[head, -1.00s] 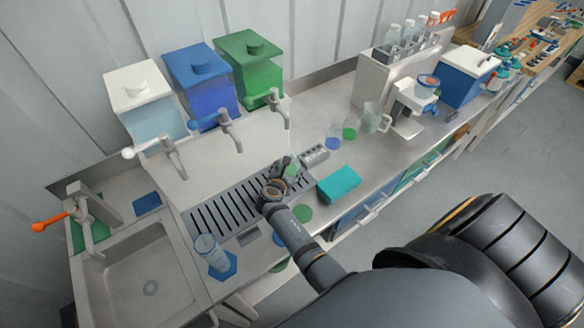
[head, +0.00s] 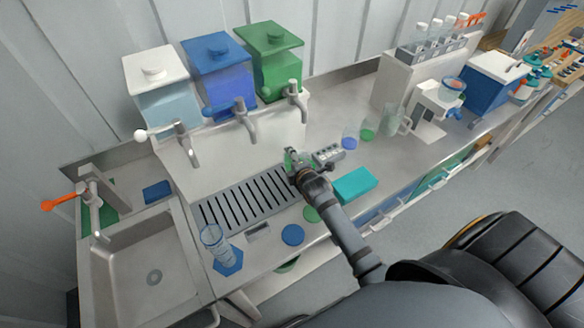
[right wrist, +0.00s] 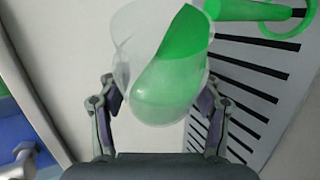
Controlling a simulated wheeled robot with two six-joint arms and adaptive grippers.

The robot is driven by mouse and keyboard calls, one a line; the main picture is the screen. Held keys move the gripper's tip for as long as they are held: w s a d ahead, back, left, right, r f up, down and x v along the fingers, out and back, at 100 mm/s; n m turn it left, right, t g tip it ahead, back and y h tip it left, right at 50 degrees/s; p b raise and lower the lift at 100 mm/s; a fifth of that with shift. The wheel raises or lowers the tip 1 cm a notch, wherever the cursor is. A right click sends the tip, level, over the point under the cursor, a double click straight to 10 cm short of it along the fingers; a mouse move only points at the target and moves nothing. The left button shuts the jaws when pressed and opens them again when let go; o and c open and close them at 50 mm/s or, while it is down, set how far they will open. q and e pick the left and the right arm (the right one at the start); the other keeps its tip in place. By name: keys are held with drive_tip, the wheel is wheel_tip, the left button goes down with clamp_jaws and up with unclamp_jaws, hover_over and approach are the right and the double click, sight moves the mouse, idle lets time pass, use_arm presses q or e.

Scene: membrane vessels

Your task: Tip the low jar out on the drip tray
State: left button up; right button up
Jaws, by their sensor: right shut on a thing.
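My right gripper (right wrist: 160,108) is shut on the low jar (right wrist: 135,60), a clear rounded vessel with green liquid in it. In the right wrist view the jar is strongly tilted, and the green liquid reaches its mouth at the upper right. A green band (right wrist: 250,11) runs from there over the slats and looks like liquid pouring out. In the head view my right gripper (head: 300,172) is at the right end of the slatted drip tray (head: 247,203), and only a bit of the green jar (head: 289,158) shows. My left gripper is not in view.
Taps (head: 245,118) stand behind the tray.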

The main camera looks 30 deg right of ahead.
sight(299, 153)
drive_tip(key=shift+d+r+m+y+p, duration=0.1)
drive_tip(key=shift+r+m+y+p, duration=0.2)
drive_tip(key=shift+r+y+p, duration=0.1)
drive_tip(key=shift+s+d+r+m+t+y, duration=0.1)
drive_tip(key=shift+d+r+m+t+y, duration=0.05)
drive_tip(key=shift+r+m+t+y, duration=0.3)
drive_tip(key=r+m+t+b, duration=0.1)
drive_tip(key=d+m+t+y+b, duration=0.1)
drive_tip(key=shift+s+d+r+m+b, duration=0.1)
drive_tip(key=shift+s+r+m+b, duration=0.2)
drive_tip(key=shift+r+m, duration=0.05)
drive_tip(key=shift+s+d+r+m+t+y+b, duration=0.1)
drive_tip(key=shift+d+r+m+t+y+b, duration=0.15)
drive_tip(key=shift+r+m+t+b, duration=0.2)
idle(0.4)
